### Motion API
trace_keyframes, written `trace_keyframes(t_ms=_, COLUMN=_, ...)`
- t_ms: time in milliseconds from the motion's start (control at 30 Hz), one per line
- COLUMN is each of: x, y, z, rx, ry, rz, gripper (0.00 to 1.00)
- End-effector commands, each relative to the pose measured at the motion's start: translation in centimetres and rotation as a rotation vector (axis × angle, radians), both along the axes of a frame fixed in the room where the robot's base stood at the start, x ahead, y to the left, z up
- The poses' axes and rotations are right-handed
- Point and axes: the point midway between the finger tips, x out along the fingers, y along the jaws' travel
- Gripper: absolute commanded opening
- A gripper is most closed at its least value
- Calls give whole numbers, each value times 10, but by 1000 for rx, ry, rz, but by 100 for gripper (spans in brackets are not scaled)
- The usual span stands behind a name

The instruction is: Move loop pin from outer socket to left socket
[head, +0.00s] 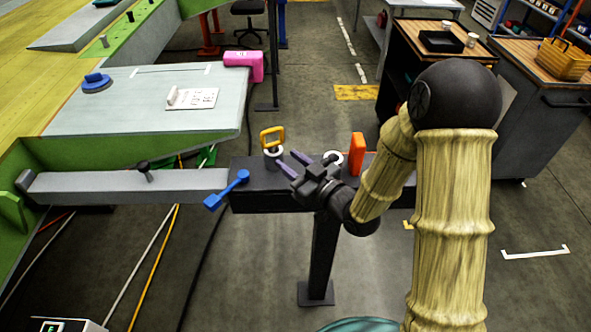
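The loop pin (272,136), with a yellow square loop on top, stands upright in the left of the two light-rimmed sockets I can see on the dark beam. That socket (273,153) is near the beam's left end. The other socket (333,156) is farther right, partly behind my gripper, and looks empty. My gripper (287,161) is just right of and in front of the loop pin, fingers spread and pointing left. Nothing shows between the fingers. I cannot tell whether a finger touches the pin's socket.
An orange upright block (357,155) stands on the beam (245,172) behind my wrist. A blue lever (227,190) lies at the beam's left end. A pale panel (140,115) carries a pink box (244,65), a blue knob (96,83) and a paper. Carts (440,42) stand at the right.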

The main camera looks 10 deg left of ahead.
Motion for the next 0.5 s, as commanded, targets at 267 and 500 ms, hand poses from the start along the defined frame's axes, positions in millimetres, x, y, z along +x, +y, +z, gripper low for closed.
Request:
trace_keyframes(t_ms=267, x=-8, y=-11, z=1, rx=1, ry=-1, rz=0, gripper=33)
trace_keyframes(t_ms=500, x=-8, y=-11, z=1, rx=1, ry=-1, rz=0, gripper=33)
